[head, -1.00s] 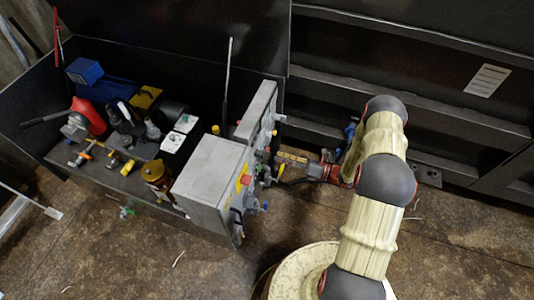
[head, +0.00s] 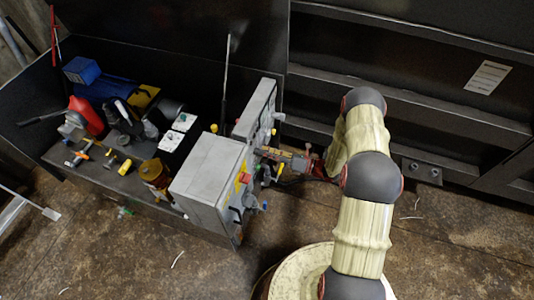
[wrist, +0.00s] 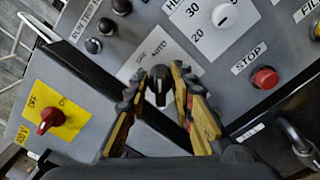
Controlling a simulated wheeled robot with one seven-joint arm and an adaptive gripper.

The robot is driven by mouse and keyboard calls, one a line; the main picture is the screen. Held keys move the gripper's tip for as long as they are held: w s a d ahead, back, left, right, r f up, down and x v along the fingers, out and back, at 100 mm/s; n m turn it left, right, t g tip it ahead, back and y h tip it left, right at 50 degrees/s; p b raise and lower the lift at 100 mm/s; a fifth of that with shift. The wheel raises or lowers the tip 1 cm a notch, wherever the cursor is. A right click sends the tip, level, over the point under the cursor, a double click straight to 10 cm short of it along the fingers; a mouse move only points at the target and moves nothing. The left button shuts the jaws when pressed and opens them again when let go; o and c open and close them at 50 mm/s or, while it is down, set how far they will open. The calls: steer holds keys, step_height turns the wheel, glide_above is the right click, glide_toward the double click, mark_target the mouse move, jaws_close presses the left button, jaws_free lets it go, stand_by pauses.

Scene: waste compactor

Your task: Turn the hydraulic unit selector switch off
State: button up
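A black selector switch (wrist: 158,87) sits on a white label plate, partly readable as "AUTO", on the grey control panel (wrist: 110,62). My gripper (wrist: 159,72) is open, with one yellow-and-black finger on each side of this knob. Small gaps seem to show between fingers and knob; I cannot tell whether they touch. The full label is too tilted and small to read. In the head view, my gripper (head: 264,152) is at the front of the grey control box (head: 209,168); the knob is hidden there.
A red rotary switch (wrist: 48,120) on a yellow plate is at left in the wrist view. A red stop button (wrist: 264,78) and a white dial (wrist: 224,15) are to the right. In the head view, a black bin holds hydraulic parts, including a blue box (head: 82,70).

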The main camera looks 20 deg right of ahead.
jaws_close()
steer(key=shift+n, duration=0.4)
steer(key=n, duration=0.3)
steer(key=shift+n, duration=0.3)
steer(key=n, duration=0.4)
steer(key=shift+s, duration=0.15)
steer(key=shift+a+n, duration=0.1)
steer(key=shift+n, duration=0.2)
steer(key=shift+o, duration=1.6)
jaws_free()
